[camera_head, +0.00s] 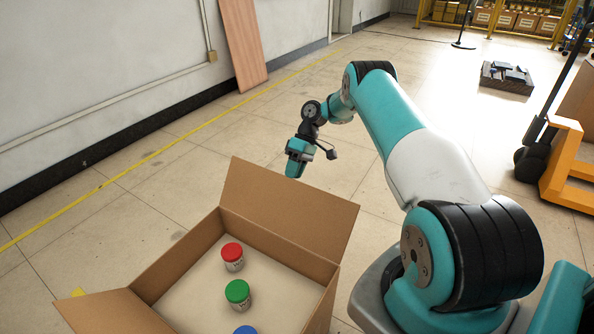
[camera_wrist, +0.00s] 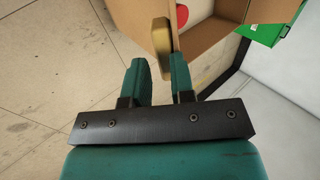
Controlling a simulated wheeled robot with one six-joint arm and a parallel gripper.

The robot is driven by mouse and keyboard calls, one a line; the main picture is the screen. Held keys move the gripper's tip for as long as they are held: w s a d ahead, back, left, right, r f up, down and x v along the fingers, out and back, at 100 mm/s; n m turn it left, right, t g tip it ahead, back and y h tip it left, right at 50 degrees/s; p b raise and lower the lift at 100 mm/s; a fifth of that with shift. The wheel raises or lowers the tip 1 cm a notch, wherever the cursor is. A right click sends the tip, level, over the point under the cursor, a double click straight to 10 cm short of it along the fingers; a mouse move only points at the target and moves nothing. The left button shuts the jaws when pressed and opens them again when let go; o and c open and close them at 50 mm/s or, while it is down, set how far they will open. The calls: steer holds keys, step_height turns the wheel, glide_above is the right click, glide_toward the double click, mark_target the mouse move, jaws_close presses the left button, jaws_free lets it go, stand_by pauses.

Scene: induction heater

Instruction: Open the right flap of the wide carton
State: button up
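The wide brown carton (camera_head: 175,268) stands open at the lower middle of the head view. Its far flap (camera_head: 289,205) is raised and leans outward; a near-left flap (camera_head: 112,312) is folded outward. No flap shows raised along its right wall (camera_head: 325,300). My gripper (camera_head: 295,172) is beyond the far flap in the head view. In the wrist view my gripper (camera_wrist: 160,65) has its two fingers apart. A narrow tan piece (camera_wrist: 161,37) shows at the fingertips, nearer the right finger; I cannot tell if they touch. The carton (camera_wrist: 205,35) lies just beyond.
Jars with a red lid (camera_head: 232,255), a green lid (camera_head: 238,293) and a blue lid (camera_head: 245,330) stand inside the carton. A wooden board (camera_head: 243,45) leans on the wall at the back. An orange pallet truck (camera_head: 565,170) stands at right. Open floor surrounds the gripper.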

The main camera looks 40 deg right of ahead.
mark_target(289, 183)
steer(key=o, duration=0.4)
steer(key=a+f, duration=0.1)
steer(key=s+a+f, duration=0.1)
steer(key=shift+a+f+g, duration=0.3)
steer(key=shift+f, duration=0.05)
steer(key=shift+o, duration=0.2)
steer(key=shift+a, duration=0.15)
steer(key=shift+r, duration=0.1)
steer(key=shift+o, duration=0.5)
steer(key=shift+s+a, duration=0.1)
steer(key=shift+a, duration=0.05)
steer(key=o, duration=0.5)
steer(key=shift+c, duration=0.2)
steer(key=shift+w+d+r, duration=0.55)
steer(key=shift+r, duration=0.05)
steer(key=shift+c, duration=0.9)
steer(key=c, duration=0.4)
steer(key=shift+d+r, duration=0.1)
steer(key=r+p, duration=0.3)
steer(key=r, duration=0.4)
steer(key=r+p, duration=0.4)
steer(key=r, duration=0.3)
steer(key=d+r+p, duration=0.1)
steer(key=r+p, duration=0.3)
steer(key=r, duration=0.3)
steer(key=shift+r, duration=0.25)
